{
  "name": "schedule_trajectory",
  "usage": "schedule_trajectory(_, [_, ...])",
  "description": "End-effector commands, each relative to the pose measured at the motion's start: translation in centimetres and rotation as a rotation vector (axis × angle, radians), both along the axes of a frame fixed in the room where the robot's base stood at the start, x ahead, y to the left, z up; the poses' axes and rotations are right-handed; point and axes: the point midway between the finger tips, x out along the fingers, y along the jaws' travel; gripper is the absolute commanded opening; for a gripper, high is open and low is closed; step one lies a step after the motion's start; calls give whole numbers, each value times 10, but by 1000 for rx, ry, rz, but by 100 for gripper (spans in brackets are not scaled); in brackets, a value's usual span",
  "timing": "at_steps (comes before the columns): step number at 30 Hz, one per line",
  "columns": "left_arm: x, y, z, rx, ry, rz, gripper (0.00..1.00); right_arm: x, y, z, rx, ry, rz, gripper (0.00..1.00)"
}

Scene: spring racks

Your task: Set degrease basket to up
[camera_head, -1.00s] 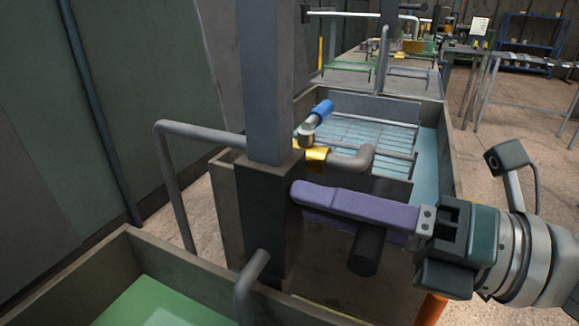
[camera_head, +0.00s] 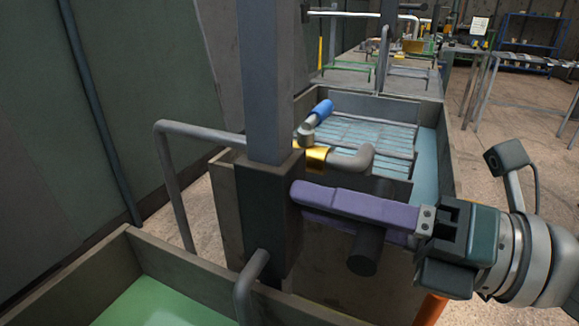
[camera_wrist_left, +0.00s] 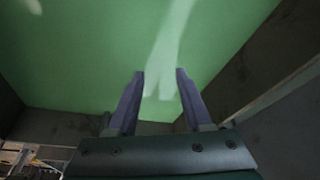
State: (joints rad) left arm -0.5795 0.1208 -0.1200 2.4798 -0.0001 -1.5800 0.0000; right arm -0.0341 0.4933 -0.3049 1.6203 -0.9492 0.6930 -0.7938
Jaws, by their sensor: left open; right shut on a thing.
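A wire basket (camera_head: 372,135) sits in the tank of pale blue liquid behind the grey post; I take it for the degrease basket. A blue grip (camera_head: 321,110) on a grey joint, a brass collar (camera_head: 314,157) and a bent grey pipe (camera_head: 353,158) stand by its near side. My right gripper (camera_head: 345,210) comes in from the right with long purple fingers, shut around a dark upright cylinder (camera_head: 366,250) in front of the tank; the fingers hide part of it. My left gripper (camera_wrist_left: 160,75) is open and empty above green liquid in its wrist view.
A grey post (camera_head: 265,80) with a dark sleeve (camera_head: 266,215) stands close by the right fingertips. A near tank (camera_head: 190,262) holds green liquid. A bent grey rail (camera_head: 172,180) stands at left. More tanks and tables lie behind; open floor is at right.

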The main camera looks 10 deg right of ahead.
Motion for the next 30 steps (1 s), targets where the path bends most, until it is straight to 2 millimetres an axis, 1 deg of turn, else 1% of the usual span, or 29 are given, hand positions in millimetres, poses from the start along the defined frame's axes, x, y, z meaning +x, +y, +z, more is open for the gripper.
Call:
schedule_trajectory(5, [0, 0, 6, 0, 0, 0, 50, 0, 0, 6, -7, -8, 0, 0])
schedule_trajectory(8, [0, 0, 16, 0, 0, 0, 50, 0, 0, 19, -6, -10, 1, 0])
schedule_trajectory(11, [0, 0, 32, 0, 0, 0, 50, 0, 0, 39, -5, -13, 2, 0])
schedule_trajectory(15, [0, 0, 60, 0, 0, 0, 50, 0, 0, 72, -4, -15, 3, 0])
schedule_trajectory(21, [0, 0, 98, 0, 0, 0, 50, 0, 1, 116, -3, -15, 5, 0])
schedule_trajectory(27, [0, 0, 124, -1, 0, 0, 50, 0, 1, 148, -4, -16, 6, 0])
schedule_trajectory(30, [0, 0, 133, 0, 0, 1, 50, 0, 1, 158, -4, -15, 6, 0])
